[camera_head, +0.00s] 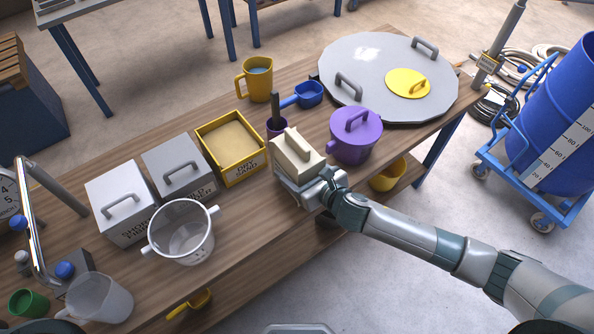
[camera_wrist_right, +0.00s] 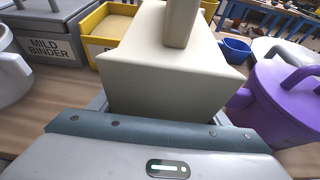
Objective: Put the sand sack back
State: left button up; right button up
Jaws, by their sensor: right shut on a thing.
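The sand sack (camera_head: 296,155) appears as a beige block with a handle-like grip on top. My right gripper (camera_head: 303,184) is shut on it near the front edge of the wooden table, between the yellow sand box and the purple pot. In the right wrist view the sack (camera_wrist_right: 165,82) fills the middle, upright, with the jaws at its lower sides. Whether its underside touches the table is hidden. The yellow box (camera_head: 238,174), labelled as dry sand, stands open and full of sand left of the sack. My left gripper is not in view.
The lidded purple pot (camera_head: 356,150) stands close right of the sack, and a small purple cup (camera_head: 277,126) close behind. Grey lidded boxes (camera_head: 180,170) and a white pot (camera_head: 183,240) stand to the left. A large grey lid (camera_head: 385,98) lies at the back right.

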jog(key=shift+f, duration=0.8)
jog(key=shift+f, duration=0.25)
jog(key=o, duration=1.5)
jog(key=shift+r, duration=0.1)
jog(key=shift+r, duration=0.15)
jog(key=shift+s+d+r, duration=0.1)
jog(key=shift+s+d, duration=0.25)
jog(key=shift+s, duration=0.05)
jog(key=b+v, duration=0.2)
jog(key=v, duration=0.9)
